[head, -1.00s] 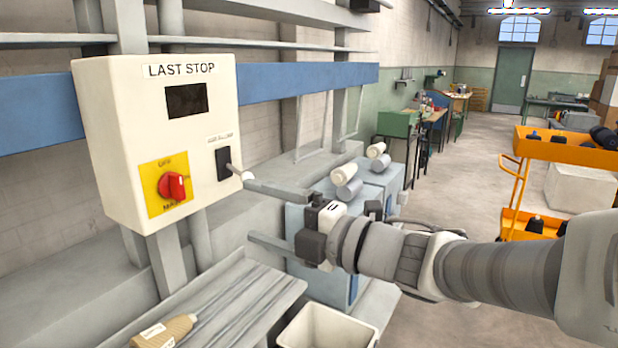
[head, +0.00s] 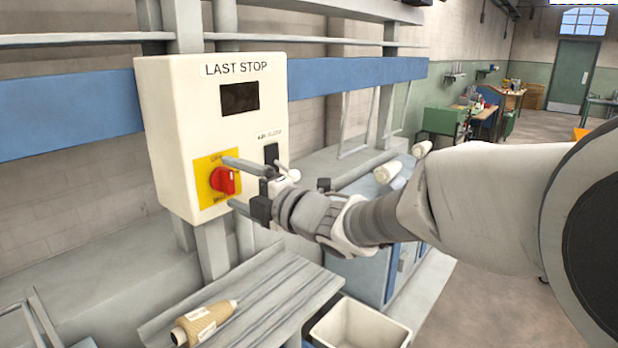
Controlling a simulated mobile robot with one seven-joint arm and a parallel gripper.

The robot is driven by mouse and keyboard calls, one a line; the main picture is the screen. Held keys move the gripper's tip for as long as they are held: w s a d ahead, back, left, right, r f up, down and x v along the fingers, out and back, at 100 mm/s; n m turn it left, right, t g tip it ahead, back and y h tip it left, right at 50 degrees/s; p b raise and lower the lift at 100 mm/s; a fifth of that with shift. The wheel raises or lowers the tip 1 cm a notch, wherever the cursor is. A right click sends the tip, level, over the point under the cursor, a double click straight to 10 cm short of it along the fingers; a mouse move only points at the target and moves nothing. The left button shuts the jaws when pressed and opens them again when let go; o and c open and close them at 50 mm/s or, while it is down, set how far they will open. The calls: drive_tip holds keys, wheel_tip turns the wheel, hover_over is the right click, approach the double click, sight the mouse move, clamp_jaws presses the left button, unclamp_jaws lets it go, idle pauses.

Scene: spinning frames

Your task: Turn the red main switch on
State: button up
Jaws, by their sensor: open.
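The red main switch (head: 222,180) is a rotary knob on a yellow plate (head: 207,164) at the lower left of the cream control box (head: 167,130) labelled LAST STOP. My gripper (head: 232,183) is open at the switch, one finger above and one below the red knob in the picture. Whether the fingers touch the knob cannot be told. My gripper partly covers the right side of the plate. The dark display (head: 240,98) above shows no lit text.
A black lever switch (head: 271,153) sits on the box just right of my gripper. Below are a grey sloped tray (head: 262,292), a thread cone (head: 205,322) and a pale bin (head: 360,328). Blue-grey machine cabinets stand behind my arm.

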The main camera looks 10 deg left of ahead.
drive_tip(key=shift+w+a, duration=0.15)
drive_tip(key=shift+a, duration=0.2)
drive_tip(key=shift+c, duration=0.2)
drive_tip(key=c, duration=1.3)
drive_tip(key=shift+c, duration=0.2)
